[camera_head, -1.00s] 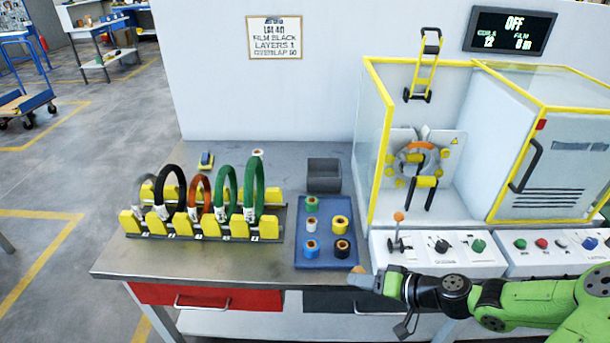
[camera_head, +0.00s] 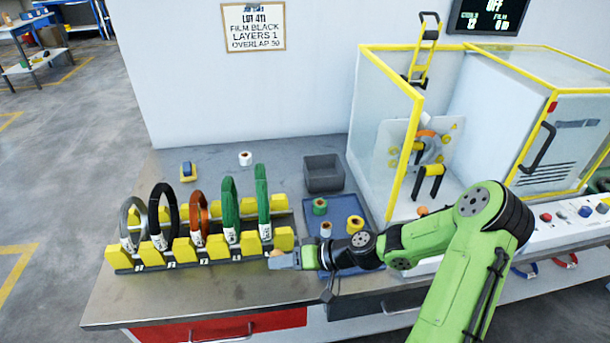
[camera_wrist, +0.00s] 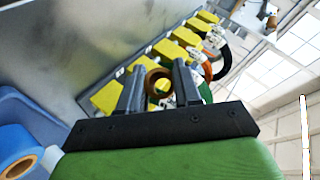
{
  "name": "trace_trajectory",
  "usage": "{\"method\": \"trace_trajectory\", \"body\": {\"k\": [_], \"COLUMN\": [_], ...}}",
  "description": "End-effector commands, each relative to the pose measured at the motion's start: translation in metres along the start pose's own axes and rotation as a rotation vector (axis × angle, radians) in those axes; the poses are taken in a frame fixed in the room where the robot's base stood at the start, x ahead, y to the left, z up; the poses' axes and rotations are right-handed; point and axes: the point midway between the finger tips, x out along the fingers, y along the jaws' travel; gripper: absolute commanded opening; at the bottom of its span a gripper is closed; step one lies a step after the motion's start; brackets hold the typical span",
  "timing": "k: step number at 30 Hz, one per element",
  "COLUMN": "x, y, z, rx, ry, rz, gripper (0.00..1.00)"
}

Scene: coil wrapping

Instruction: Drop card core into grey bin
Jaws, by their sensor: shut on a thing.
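The card core is a small brown ring (camera_wrist: 151,76) between my two dark fingers in the wrist view. In the head view its tan end (camera_head: 275,253) shows at the tip of my gripper (camera_head: 280,260). My gripper is shut on it, just right of the coil rack and above the front of the bench. The grey bin (camera_head: 323,183) is an open box on the bench behind the blue tray, farther back than my gripper. Its inside is only partly visible.
The yellow rack (camera_head: 200,249) holds several upright coils. The blue tray (camera_head: 338,220) with film rolls lies partly under my arm. A white roll (camera_head: 245,158) stands left of the bin. The yellow-framed wrapping machine (camera_head: 390,70) stands to the right.

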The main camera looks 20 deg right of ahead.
Motion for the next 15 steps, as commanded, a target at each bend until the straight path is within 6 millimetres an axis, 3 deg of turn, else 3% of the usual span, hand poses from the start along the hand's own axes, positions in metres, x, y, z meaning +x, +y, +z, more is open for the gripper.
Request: {"method": "trace_trajectory", "body": {"k": [1,10,15], "x": [0.006,0.024,0.026], "y": [0.011,0.038,0.035], "z": [0.007,0.025,0.029], "rx": [0.002,0.002,0.014], "ry": [0.000,0.000,-0.019], "rz": [0.002,0.001,-0.003], "gripper": [0.00,0.00,0.00]}}
